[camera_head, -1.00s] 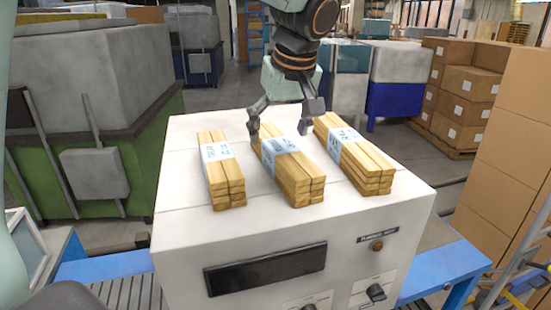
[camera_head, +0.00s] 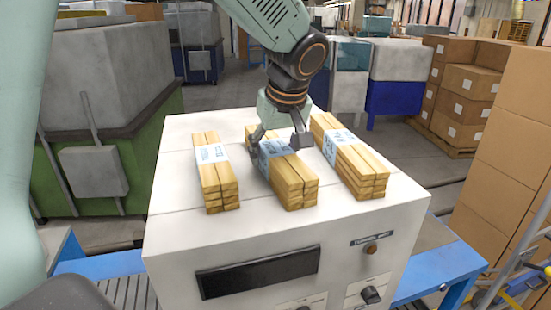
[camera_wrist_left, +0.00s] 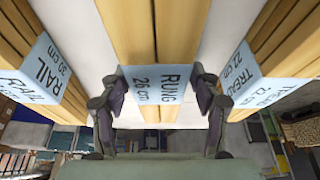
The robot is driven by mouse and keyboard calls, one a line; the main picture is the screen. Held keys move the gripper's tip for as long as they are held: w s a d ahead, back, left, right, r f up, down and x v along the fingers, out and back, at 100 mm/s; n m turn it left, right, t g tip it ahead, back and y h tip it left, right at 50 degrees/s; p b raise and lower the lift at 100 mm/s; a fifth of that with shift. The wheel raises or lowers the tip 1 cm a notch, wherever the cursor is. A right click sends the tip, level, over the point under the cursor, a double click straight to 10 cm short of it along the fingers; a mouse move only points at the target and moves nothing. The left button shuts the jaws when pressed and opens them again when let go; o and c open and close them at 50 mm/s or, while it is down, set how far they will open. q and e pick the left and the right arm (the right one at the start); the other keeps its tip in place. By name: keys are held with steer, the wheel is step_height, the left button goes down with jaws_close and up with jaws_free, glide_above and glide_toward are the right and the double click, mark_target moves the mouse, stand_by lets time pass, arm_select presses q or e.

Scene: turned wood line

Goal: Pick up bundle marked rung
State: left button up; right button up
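Three bundles of light wooden strips with pale blue paper bands lie side by side on a white machine top. The middle one, marked RUNG 26 cm, is the rung bundle (camera_head: 290,180); its band and print show in the left wrist view (camera_wrist_left: 158,85). My left gripper (camera_head: 280,138) is over the far part of this bundle. In the left wrist view its fingers (camera_wrist_left: 158,115) are open, one on each side of the banded part, close to it. I cannot tell whether they touch it. My right gripper is not in view.
The rail bundle (camera_wrist_left: 50,70) and tread bundle (camera_wrist_left: 250,70) flank the rung bundle, with narrow bare strips between. The white machine (camera_head: 180,240) has a dark panel and knobs in front. Cardboard boxes (camera_head: 510,150) stand at right, a green-based machine (camera_head: 140,160) at left.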

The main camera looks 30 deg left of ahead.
mark_target(275, 146)
arm_select(q)
steer(key=shift+w+a+f, duration=0.1)
steer(key=shift+w, duration=0.1)
steer(key=shift+c, duration=1.4)
steer(key=shift+s, duration=0.1)
steer(key=c, duration=0.9)
steer(key=shift+r, duration=0.2)
step_height(275, 146, up, 9)
steer(key=shift+r+b, duration=0.3)
steer(key=shift+r, duration=0.05)
